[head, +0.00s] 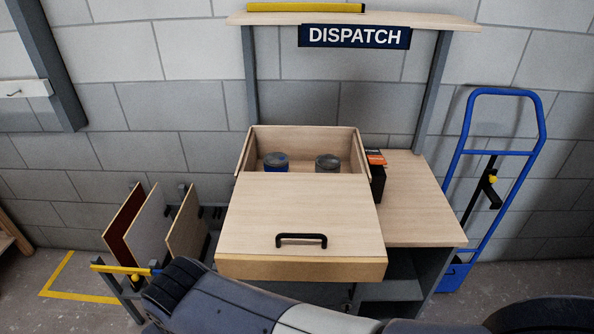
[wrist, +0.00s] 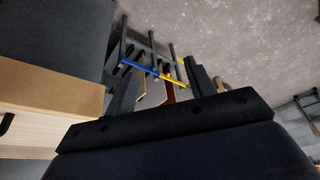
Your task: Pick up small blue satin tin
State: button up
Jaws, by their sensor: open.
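Two short round tins sit inside the open wooden box in the head view. The left tin (head: 275,163) looks blue with a grey top. The right tin (head: 327,163) looks grey. Their lower parts are partly hidden by the box's front panel, and I cannot tell their finish. My gripper (wrist: 162,68) is open and empty in the wrist view, with its two dark fingers spread apart. It is away from the tins, low at the front left of the box, and no tin shows in the wrist view.
The wooden box (head: 300,220) has a black handle on its front part and stands on a bench (head: 425,210). A dark box with an orange top (head: 376,170) is beside it. A panel rack (head: 125,270) stands left, a blue hand truck (head: 540,150) right. A shelf (head: 430,20) hangs above.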

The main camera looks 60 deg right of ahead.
aim_at(273, 161)
jog(key=z, duration=1.65)
jog(key=k+l+u, duration=0.1)
jog(key=l, duration=0.35)
jog(key=k+l, duration=0.15)
jog(key=l, duration=0.25)
jog(key=k+l+u, duration=0.15)
jog(key=l, duration=0.3)
jog(key=i+l, duration=0.15)
jog(key=l, duration=0.15)
jog(key=i+l+u, duration=0.1)
jog(key=l, duration=0.15)
jog(key=i+l, duration=0.15)
jog(key=l, duration=0.15)
jog(key=i+j, duration=0.15)
jog(key=j, duration=0.15)
jog(key=i+j+u, duration=0.1)
jog(key=i+j, duration=0.1)
jog(key=j, duration=0.1)
